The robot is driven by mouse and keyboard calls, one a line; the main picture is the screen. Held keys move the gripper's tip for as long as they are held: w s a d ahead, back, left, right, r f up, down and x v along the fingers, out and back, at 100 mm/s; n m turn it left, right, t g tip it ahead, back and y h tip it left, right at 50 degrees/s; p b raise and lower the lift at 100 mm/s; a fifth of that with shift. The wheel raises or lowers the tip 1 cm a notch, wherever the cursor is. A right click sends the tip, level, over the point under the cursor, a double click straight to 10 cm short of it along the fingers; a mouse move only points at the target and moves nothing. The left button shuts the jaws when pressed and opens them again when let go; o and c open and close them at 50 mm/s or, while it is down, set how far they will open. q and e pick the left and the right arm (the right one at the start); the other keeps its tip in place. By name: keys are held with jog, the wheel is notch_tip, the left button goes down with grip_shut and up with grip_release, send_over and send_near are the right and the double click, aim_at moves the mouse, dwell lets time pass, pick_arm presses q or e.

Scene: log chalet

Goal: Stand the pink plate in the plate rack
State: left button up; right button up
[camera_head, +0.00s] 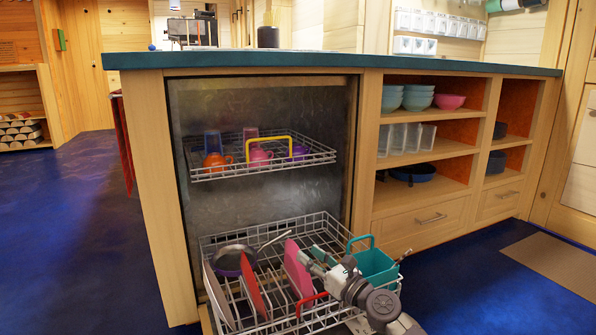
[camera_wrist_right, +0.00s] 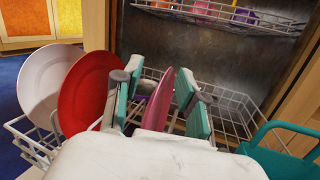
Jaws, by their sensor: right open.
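The pink plate (camera_head: 297,268) stands on edge, slightly tilted, in the lower wire plate rack (camera_head: 318,222) of the open dishwasher. My right gripper (camera_head: 316,264) is at the plate's right side in the head view. In the right wrist view the pink plate (camera_wrist_right: 158,104) is between the two teal-padded fingers of the open right gripper (camera_wrist_right: 160,98). Gaps show between plate and pads there. The plate's lower edge is hidden by the gripper body in that view. My left gripper is not in view.
A red plate (camera_head: 252,286) and a white plate (camera_head: 217,294) stand to the left in the rack. A grey pan (camera_head: 234,250) lies behind them. A teal basket (camera_head: 375,264) is close to the right arm. The upper rack (camera_head: 262,168) holds cups.

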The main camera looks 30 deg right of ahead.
jog(key=s+a+r+n+p, duration=0.2)
jog(key=s+a+r+p, duration=0.2)
jog(key=r+p, duration=0.7)
jog(key=s+a+r+n+g+h+p, duration=0.1)
jog(key=s+a+r+n+p, duration=0.2)
jog(key=r+p, duration=0.9)
jog(key=shift+s+a+n+h+p, duration=0.3)
jog(key=shift+s+a+p, duration=0.8)
jog(key=shift+p, duration=1.45)
jog(key=shift+d, duration=0.15)
